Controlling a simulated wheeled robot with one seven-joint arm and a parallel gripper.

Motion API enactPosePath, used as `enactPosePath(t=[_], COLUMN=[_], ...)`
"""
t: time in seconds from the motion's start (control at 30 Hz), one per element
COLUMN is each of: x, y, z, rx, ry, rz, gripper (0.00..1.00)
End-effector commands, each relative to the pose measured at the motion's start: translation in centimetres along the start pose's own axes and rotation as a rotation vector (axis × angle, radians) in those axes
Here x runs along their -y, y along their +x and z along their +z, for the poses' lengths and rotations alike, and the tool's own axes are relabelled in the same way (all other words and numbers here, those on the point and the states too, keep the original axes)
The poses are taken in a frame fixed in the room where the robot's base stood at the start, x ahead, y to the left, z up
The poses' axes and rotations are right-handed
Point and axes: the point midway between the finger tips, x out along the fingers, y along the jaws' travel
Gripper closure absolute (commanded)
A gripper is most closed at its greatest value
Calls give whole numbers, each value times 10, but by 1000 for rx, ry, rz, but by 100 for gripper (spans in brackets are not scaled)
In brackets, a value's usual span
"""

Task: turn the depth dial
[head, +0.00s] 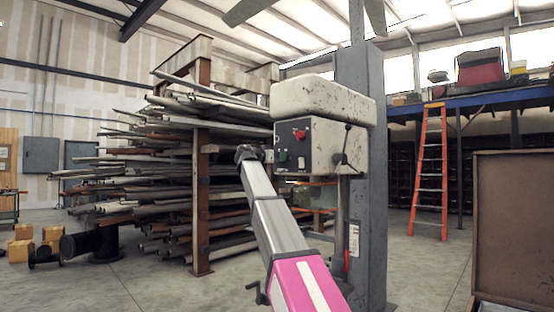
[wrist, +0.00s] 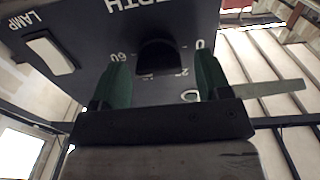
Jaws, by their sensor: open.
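The depth dial (wrist: 158,55) is a dark round knob on a dark panel in the wrist view, with white numbers around it and a partly cut-off label above. My gripper (wrist: 161,66) is open, with one green finger on each side of the dial. Gaps show between the fingers and the knob; I cannot tell whether the fingertips reach its depth. In the head view my gripper (head: 250,153) is at the left side of the drill press head (head: 322,145). The dial is hidden there.
A pale lamp switch (wrist: 50,52) sits left of the dial on the same panel. The front of the press head carries a red button (head: 300,134) and a lever (head: 345,148). A rack of pipes (head: 180,150) stands behind my arm. Open floor lies right of the column.

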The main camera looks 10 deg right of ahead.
Motion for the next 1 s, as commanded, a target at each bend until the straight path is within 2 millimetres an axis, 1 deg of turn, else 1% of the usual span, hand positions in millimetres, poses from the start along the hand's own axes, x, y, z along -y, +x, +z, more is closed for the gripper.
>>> enactPosePath(t=[0.1, 0.33, 0.37, 0.4, 0.5, 0.77, 1.0], x=[0, 0, 0, 0, 0, 0, 0], y=[4, 4, 4, 4, 4, 4, 4], z=[0, 0, 0, 0, 0, 0, 0], rx=[0, 0, 0, 0, 0, 0, 0], ry=[0, 0, 0, 0, 0, -11, -101], rz=[0, 0, 0, 0, 0, 1, 1], gripper=[30, 30, 36, 49, 79, 79, 79])
